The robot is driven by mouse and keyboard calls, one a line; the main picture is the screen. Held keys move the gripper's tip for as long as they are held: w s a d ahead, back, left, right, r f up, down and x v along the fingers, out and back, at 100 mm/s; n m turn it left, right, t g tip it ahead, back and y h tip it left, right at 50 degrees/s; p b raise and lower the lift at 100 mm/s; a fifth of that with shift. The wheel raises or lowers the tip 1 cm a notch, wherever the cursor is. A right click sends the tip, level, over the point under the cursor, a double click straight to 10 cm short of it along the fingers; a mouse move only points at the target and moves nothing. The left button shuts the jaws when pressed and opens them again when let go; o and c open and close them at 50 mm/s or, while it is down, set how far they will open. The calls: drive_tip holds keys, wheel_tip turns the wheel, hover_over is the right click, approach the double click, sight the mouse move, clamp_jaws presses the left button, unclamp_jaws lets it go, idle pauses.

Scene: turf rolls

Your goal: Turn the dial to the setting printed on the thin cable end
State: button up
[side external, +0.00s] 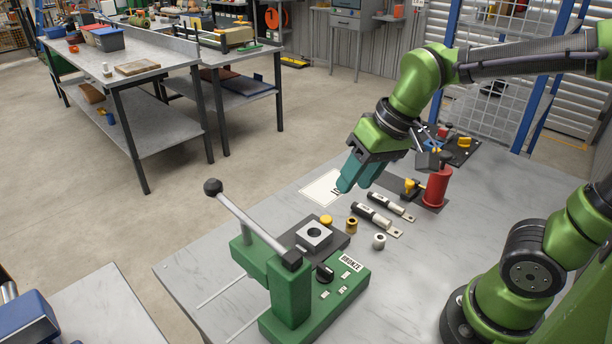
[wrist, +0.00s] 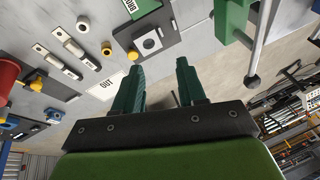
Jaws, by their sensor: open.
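A green press with a long lever (side external: 250,228) stands at the front of the table. A black dial (side external: 324,272) sits on its base, among small white labels too small to read. Two black-and-white cable ends with metal lugs lie side by side behind it. The nearer one (side external: 371,217) looks thicker; the farther one (side external: 389,205) looks thinner. Both also show in the wrist view, thicker (wrist: 80,54) and thinner (wrist: 60,66); their print is not legible. My gripper (side external: 357,184) is open and empty above the table, beyond the cable ends. Its spread fingers show in the wrist view (wrist: 158,70).
A steel block with a hole (side external: 314,234) sits on the press. A brass bushing (side external: 352,226) and pale ring (side external: 379,240) stand near the cable ends. A white sheet (side external: 322,188) reads OUT in the wrist view. A red cylinder (side external: 437,186) stands at the right.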

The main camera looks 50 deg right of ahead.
sight(325, 267)
drive_tip(key=shift+w+a+f+n+g+h, duration=1)
drive_tip(key=shift+w+a+n+g, duration=0.3)
drive_tip(key=shift+w+a+g, duration=2.35)
drive_tip(key=shift+g, duration=0.45)
drive_tip(key=x, duration=1.6)
drive_tip(key=shift+d+f, duration=0.1)
drive_tip(key=shift+d, duration=0.25)
clamp_jaws()
